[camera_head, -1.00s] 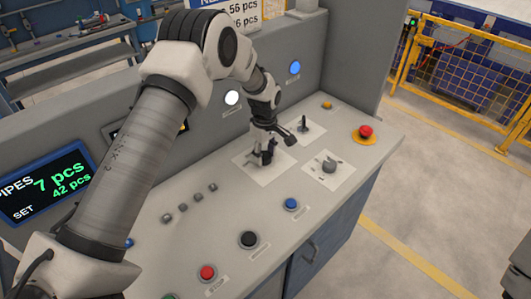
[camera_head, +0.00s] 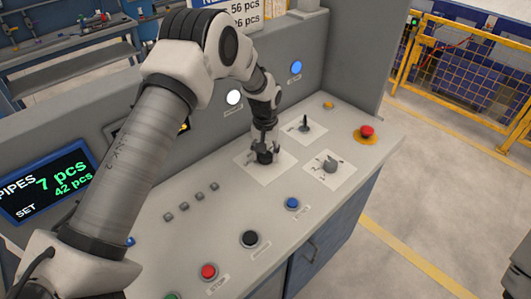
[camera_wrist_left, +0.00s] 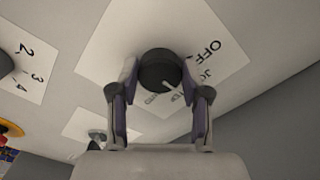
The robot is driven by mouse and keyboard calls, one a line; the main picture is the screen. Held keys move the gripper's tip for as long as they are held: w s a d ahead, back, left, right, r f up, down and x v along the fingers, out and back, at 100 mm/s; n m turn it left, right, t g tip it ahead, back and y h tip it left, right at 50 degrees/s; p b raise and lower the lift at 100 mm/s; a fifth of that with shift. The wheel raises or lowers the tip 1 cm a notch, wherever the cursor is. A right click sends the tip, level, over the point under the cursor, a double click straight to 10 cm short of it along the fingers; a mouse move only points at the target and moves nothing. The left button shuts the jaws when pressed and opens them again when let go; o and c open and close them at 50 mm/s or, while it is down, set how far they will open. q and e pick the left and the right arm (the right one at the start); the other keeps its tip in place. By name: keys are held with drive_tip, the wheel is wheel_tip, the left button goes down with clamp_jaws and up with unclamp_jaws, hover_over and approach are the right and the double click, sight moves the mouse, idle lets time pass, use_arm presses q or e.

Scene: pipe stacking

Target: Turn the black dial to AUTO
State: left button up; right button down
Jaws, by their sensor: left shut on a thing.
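The black dial (camera_wrist_left: 160,68) is round with a light pointer mark. It sits on a white label plate (camera_wrist_left: 110,48) on the console. The pointer mark slants toward the lower right of the wrist picture. OFF shows clearly on the plate; the other words are partly hidden by the dial and a finger, and I cannot read AUTO. My left gripper (camera_head: 265,148) points down at the dial in the head view. Its two fingers are closed on the dial's sides in the wrist view (camera_wrist_left: 160,80). My right gripper is not in view.
A second selector (camera_head: 305,124) and a grey numbered knob (camera_head: 330,164) stand close to the right. A red emergency stop (camera_head: 367,132) is farther right. Blue (camera_head: 292,203), black (camera_head: 250,239) and red (camera_head: 208,271) buttons line the front edge. The console wall (camera_head: 330,60) rises behind.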

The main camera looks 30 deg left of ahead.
sight(266, 154)
use_arm(q)
drive_tip(key=m, duration=0.6)
drive_tip(key=shift+f, duration=0.15)
drive_tip(key=m, duration=0.6)
drive_tip(key=shift+a+b, duration=0.1)
drive_tip(key=shift+b, duration=0.2)
drive_tip(key=o, duration=1.1)
drive_tip(key=shift+o, duration=0.2)
drive_tip(key=shift+w, duration=0.2)
wheel_tip(266, 154, up, 12)
drive_tip(key=shift+f, duration=0.1)
